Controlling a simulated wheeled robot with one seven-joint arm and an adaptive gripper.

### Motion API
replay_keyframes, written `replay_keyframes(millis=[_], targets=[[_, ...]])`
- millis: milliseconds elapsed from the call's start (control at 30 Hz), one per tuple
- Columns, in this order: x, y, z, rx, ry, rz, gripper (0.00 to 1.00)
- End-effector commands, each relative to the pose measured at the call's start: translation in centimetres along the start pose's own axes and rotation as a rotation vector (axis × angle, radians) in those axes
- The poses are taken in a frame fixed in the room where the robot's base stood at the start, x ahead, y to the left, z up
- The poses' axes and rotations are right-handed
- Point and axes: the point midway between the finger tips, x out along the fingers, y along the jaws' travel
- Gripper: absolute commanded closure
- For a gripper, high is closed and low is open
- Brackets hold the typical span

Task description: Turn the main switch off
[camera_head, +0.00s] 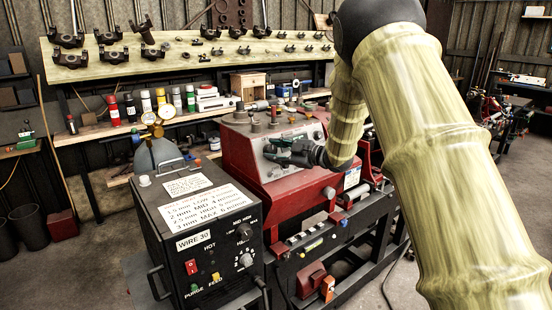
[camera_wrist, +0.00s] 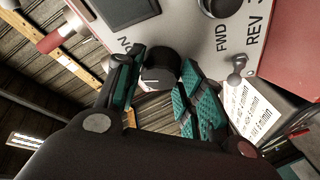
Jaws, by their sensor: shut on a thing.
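The main switch appears to be the round black knob (camera_wrist: 160,68) on the grey control panel in the wrist view, with a lettered label, partly hidden, at its left. My gripper (camera_wrist: 163,62) has one teal-padded finger on each side of the knob and is shut on it. In the head view my gripper (camera_head: 277,151) reaches in from the right to the panel face of the red lathe (camera_head: 250,170). The knob is hidden behind my fingers there. The knob's exact setting is hard to read.
Another black knob (camera_wrist: 220,5) marked FWD and REV and a small metal lever (camera_wrist: 237,72) are close by on the panel. A shelf (camera_head: 130,62) with metal parts is behind.

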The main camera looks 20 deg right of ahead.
Motion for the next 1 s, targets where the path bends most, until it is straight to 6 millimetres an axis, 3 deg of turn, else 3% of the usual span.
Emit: replay_keyframes(millis=[400, 1000], targets=[[-0.02, 0.14, 0.09, -0.191, -0.001, -0.083, 0.86], [-0.02, 0.19, 0.00, -0.224, 0.000, -0.097, 0.86]])
